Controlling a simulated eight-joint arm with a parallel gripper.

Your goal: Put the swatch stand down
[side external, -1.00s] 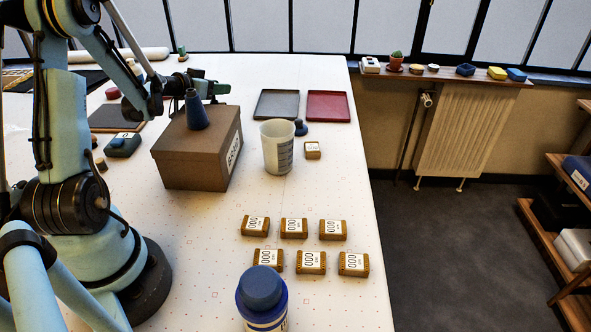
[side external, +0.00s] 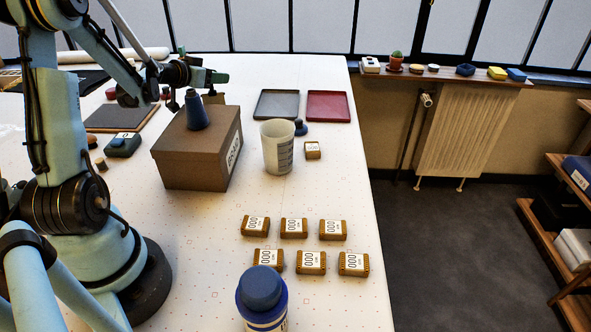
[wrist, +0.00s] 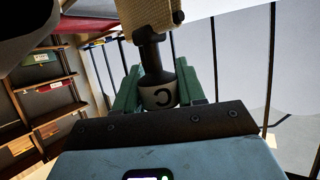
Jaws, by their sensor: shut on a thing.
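My gripper (side external: 217,78) is above and behind the brown box (side external: 196,158) in the side external view. In the wrist view its green fingers (wrist: 157,92) are shut around the swatch stand (wrist: 158,94). The stand has a pale band with a dark C-shaped mark, a dark neck and a beige woven-looking top. In the side external view a small brownish part of it seems to show below the fingers, beside the blue cone (side external: 196,112); the rest is hidden, so I cannot tell its gap to the table.
The blue cone stands on the box. A translucent cup (side external: 277,148), a grey tray (side external: 277,104) and a red tray (side external: 327,106) are to the right. Several labelled brown blocks (side external: 294,228) lie in front, near a blue bottle (side external: 262,290). The table between box and blocks is clear.

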